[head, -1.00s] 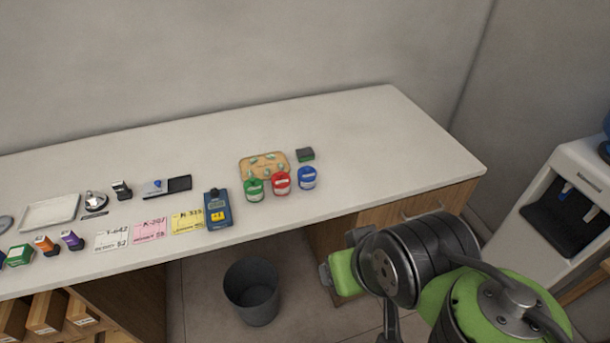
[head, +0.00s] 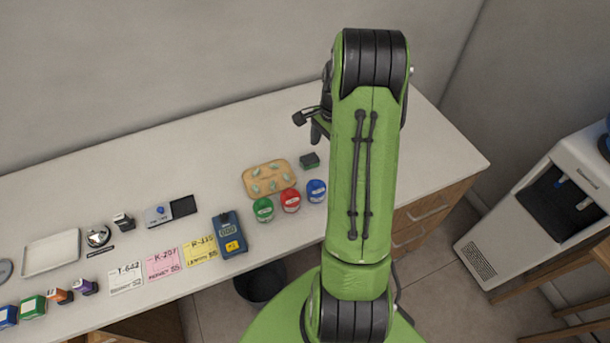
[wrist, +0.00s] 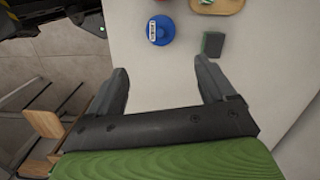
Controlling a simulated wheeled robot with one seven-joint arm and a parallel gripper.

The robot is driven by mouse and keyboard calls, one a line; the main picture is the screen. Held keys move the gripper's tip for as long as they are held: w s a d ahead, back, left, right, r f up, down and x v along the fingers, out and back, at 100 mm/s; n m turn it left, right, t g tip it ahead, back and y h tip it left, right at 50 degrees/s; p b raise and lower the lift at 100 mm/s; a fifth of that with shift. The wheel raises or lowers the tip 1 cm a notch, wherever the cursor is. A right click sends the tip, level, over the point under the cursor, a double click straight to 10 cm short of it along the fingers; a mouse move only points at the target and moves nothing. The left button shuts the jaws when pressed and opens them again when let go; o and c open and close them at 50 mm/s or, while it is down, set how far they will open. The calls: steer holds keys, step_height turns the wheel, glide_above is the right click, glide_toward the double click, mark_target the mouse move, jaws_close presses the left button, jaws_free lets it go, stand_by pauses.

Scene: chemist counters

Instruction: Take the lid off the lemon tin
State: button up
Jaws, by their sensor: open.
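Three small round tins stand in a row near the counter's front edge: a green tin (head: 263,210), a red tin (head: 290,201) and a blue tin (head: 316,191). Their labels are too small to read, so I cannot tell which is the lemon tin. All three look lidded. In the wrist view the blue tin (wrist: 160,30) is whole, beyond my fingertips, and the red tin (wrist: 163,3) is cut by the top edge. My gripper (wrist: 165,78) is open and empty above the counter; in the head view my arm partly hides it.
A tan tray (head: 270,179) with small green pieces lies behind the tins. A dark green-based block (head: 310,161) sits beside it. A blue meter (head: 229,234) and coloured cards (head: 163,264) lie to the left. The counter's back is clear. A bin (head: 260,283) stands below.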

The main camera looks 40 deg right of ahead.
glide_above(317, 182)
steer(key=d, duration=0.1)
step_height(317, 182, down, 8)
steer(key=shift+f, duration=0.2)
steer(key=f, duration=0.4)
steer(key=a+f, duration=0.1)
steer(key=shift+f+p, duration=0.4)
steer(key=shift+s, duration=0.1)
steer(key=shift+c, duration=0.7)
steer(key=shift+r, duration=0.1)
steer(key=c, duration=0.9)
